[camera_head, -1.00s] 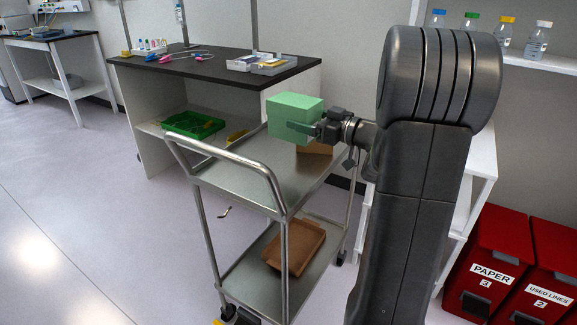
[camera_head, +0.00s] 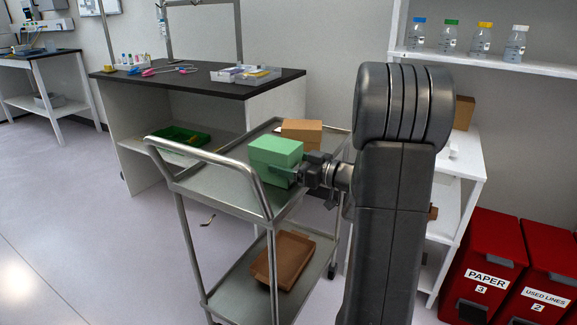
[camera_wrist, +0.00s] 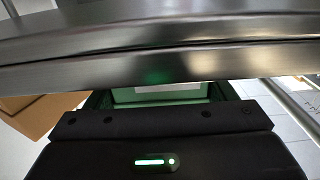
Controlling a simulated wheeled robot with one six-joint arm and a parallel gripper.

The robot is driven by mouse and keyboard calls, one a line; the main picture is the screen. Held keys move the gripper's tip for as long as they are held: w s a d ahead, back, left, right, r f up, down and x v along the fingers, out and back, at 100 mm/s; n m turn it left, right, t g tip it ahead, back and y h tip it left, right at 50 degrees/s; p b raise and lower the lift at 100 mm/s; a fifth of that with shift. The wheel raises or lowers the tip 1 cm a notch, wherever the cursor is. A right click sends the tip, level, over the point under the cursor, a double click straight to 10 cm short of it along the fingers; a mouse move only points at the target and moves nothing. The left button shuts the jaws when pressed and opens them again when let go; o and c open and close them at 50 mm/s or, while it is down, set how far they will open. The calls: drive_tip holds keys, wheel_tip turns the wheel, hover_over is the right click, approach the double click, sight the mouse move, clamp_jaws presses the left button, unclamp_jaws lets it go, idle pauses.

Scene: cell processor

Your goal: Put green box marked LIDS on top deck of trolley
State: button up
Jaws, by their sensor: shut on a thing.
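The green box (camera_head: 272,160) is in my gripper (camera_head: 290,177), over the trolley's top deck (camera_head: 215,189). My gripper is shut on its right side. In the head view I cannot tell whether the box touches the deck or hangs just above it. No LIDS marking is readable. In the wrist view part of the green box (camera_wrist: 130,96) shows beyond the dark gripper body, with a pale patch on it; the fingertips are hidden there.
A brown box (camera_head: 302,131) stands at the deck's far end. A brown tray (camera_head: 284,262) lies on the lower deck. The trolley's handle (camera_head: 225,160) rises at the near left. A dark-topped bench (camera_head: 185,84) stands behind, with a green tray (camera_head: 180,138) on its shelf.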

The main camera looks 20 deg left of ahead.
drive_tip(key=shift+r, duration=0.1)
drive_tip(key=o, duration=1.4)
drive_tip(key=d, duration=0.4)
drive_tip(key=d+p, duration=0.1)
drive_tip(key=d, duration=0.3)
drive_tip(key=s+d+p, duration=0.1)
drive_tip(key=d, duration=0.3)
